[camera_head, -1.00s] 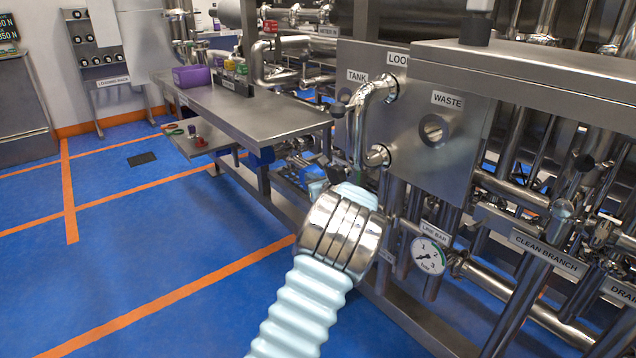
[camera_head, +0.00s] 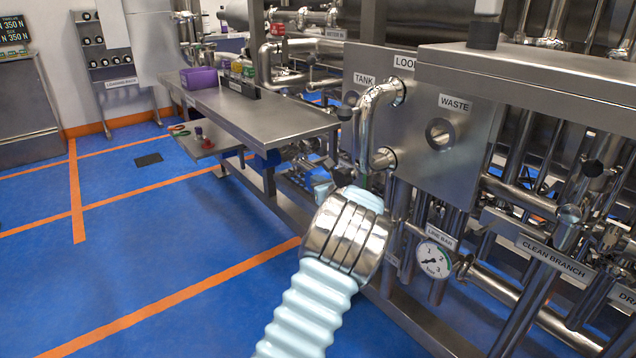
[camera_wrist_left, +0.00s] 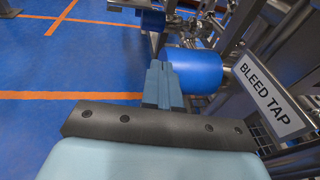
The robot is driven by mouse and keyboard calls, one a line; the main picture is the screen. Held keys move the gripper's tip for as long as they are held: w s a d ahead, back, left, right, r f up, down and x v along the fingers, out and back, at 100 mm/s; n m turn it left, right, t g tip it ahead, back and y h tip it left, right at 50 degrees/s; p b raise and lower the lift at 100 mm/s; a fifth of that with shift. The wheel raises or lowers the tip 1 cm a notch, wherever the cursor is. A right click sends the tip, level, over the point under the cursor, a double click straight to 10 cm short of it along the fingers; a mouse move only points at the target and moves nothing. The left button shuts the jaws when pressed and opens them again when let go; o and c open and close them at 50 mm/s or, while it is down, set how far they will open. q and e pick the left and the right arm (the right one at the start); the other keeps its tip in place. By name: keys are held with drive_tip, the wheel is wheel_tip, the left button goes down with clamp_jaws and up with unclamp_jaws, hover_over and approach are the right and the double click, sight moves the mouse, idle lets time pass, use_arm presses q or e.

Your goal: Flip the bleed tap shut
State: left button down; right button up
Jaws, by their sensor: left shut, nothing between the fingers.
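The "BLEED TAP" label plate (camera_wrist_left: 272,92) is at the right of the left wrist view. The tap's lever cannot be made out clearly among the pipes beside it. My left gripper (camera_wrist_left: 160,75) is shut and empty, its blue-grey fingers pointing forward to the left of the label. A blue cylinder (camera_wrist_left: 197,70) shows just beyond and right of the fingers; I cannot tell whether they touch. In the head view my left wrist, with its steel rings, is in front of the pipe frame and hides most of the gripper. My right gripper is out of view.
A pressure gauge (camera_head: 434,260) sits right of my wrist. A bent steel pipe (camera_head: 366,125) joins the labelled panel (camera_head: 415,150) above it. A steel bench (camera_head: 240,108) stands behind left. Open blue floor (camera_head: 190,265) lies to the left.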

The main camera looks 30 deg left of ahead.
use_arm(q)
drive_tip(key=shift+d, duration=0.1)
idle(0.4)
drive_tip(key=v, duration=0.7)
drive_tip(key=shift+s, duration=0.2)
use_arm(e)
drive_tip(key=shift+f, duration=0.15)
use_arm(q)
drive_tip(key=shift+d, duration=0.1)
